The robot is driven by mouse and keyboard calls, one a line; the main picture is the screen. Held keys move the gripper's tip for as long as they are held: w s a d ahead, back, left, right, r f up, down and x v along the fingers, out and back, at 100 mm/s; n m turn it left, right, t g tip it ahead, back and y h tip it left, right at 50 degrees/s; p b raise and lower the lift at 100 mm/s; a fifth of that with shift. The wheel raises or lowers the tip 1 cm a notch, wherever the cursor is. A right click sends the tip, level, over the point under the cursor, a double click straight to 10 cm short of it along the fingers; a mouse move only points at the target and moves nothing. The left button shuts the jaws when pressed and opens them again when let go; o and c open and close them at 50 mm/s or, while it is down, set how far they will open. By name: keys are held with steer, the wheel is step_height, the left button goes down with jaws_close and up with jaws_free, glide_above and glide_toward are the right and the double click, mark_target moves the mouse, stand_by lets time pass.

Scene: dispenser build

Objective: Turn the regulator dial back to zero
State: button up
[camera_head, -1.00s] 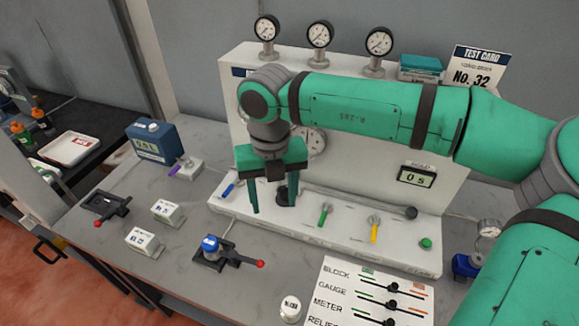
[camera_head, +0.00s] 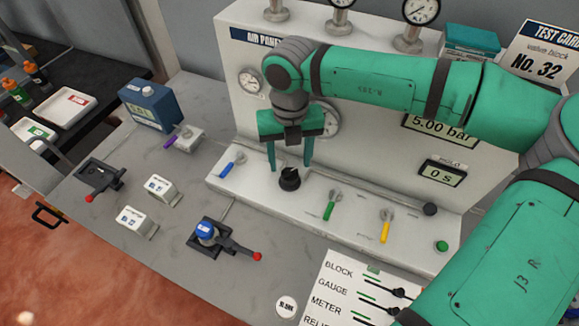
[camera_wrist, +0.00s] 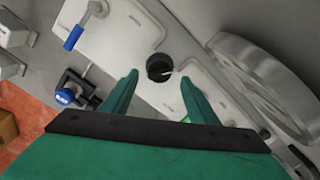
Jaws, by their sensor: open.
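The regulator dial is a round black knob (camera_head: 289,178) on the white ledge of the air panel, between the blue and green levers. In the wrist view the knob (camera_wrist: 159,68) shows a pale pointer mark toward the right. My gripper (camera_head: 290,169) is open, its two fingers hanging down just above and behind the knob in the head view. In the wrist view the fingertips (camera_wrist: 158,77) stand apart on either side of the knob, with no visible contact. A display (camera_head: 440,129) on the panel reads 5.00 bar, partly hidden by my arm.
Blue (camera_head: 232,163), green (camera_head: 332,204) and yellow (camera_head: 385,225) levers stand on the ledge. A black knob (camera_head: 430,209) and a green button (camera_head: 442,246) are at its right. A blue-capped valve with a red-tipped handle (camera_head: 228,240) sits in front. Gauges line the panel top.

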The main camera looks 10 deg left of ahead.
mark_target(290, 171)
steer(key=shift+f, duration=2.2)
steer(key=c, duration=1)
